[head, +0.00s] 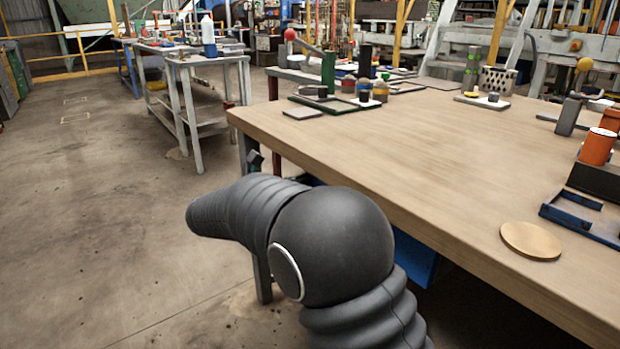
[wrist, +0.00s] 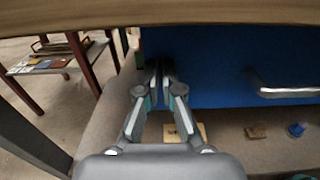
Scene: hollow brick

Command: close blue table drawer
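The blue drawer (wrist: 225,65) fills the upper right of the wrist view, below the table edge, with a silver bar handle (wrist: 288,92) at its right. A blue part of it also shows under the table edge in the head view (head: 416,262), partly hidden by my arm. How far it stands out cannot be told. My gripper (wrist: 161,66) has its two fingers together with nothing seen between them. Its tips are at the left part of the blue front, well left of the handle. Whether they touch it cannot be told.
The wooden table top (head: 420,150) overhangs the gripper. A round wooden disc (head: 531,240), a blue tray (head: 585,218) and an orange cylinder (head: 598,147) are on its right. Small items lie below the drawer. Open floor (head: 90,210) lies to the left.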

